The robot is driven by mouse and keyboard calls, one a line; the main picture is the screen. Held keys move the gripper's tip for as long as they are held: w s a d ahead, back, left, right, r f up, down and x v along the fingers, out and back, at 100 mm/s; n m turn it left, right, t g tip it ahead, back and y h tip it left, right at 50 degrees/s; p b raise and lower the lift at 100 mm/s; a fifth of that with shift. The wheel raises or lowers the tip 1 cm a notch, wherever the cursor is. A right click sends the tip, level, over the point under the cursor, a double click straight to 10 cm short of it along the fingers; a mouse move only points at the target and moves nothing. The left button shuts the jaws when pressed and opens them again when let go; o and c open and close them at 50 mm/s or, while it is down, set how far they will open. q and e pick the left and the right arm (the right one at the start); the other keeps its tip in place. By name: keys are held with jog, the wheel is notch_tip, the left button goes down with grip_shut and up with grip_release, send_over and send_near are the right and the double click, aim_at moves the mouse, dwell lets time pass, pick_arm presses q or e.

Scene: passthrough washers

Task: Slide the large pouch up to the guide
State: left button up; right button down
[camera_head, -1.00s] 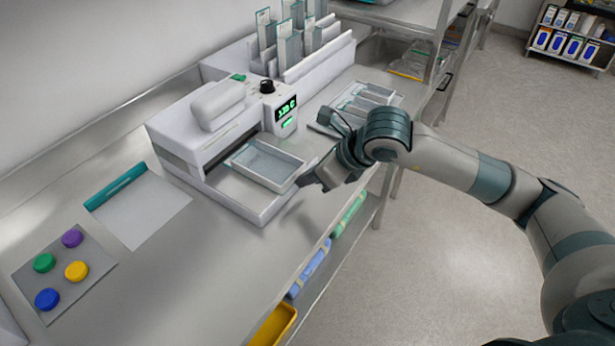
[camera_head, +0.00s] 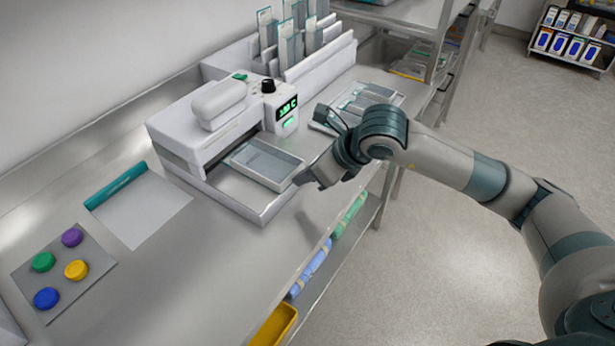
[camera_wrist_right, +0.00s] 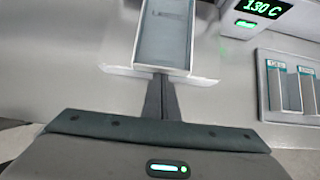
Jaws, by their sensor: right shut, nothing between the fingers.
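The pouch also shows in the wrist view (camera_wrist_right: 163,38). My right gripper (camera_head: 300,178) is low at the pouch's near end. In the wrist view its fingers (camera_wrist_right: 160,82) are together, with nothing between them, and their tips meet the pouch's near edge or sit just short of it. I cannot clearly make out the guide. My left gripper is out of view.
A tray of smaller pouches (camera_head: 360,104) lies right of the machine, and a rack of upright pouches (camera_head: 300,45) stands behind. Coloured caps on a grey mat (camera_head: 85,292) and a white sheet (camera_head: 150,212) are at left. The bench's front edge runs below my arm.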

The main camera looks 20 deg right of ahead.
jog(key=shift+w+a+b, duration=0.35)
jog(key=shift+w+a, duration=0.45)
jog(key=shift+w, duration=0.25)
jog(key=p+v, duration=0.1)
jog(key=v, duration=0.4)
dwell(0.8)
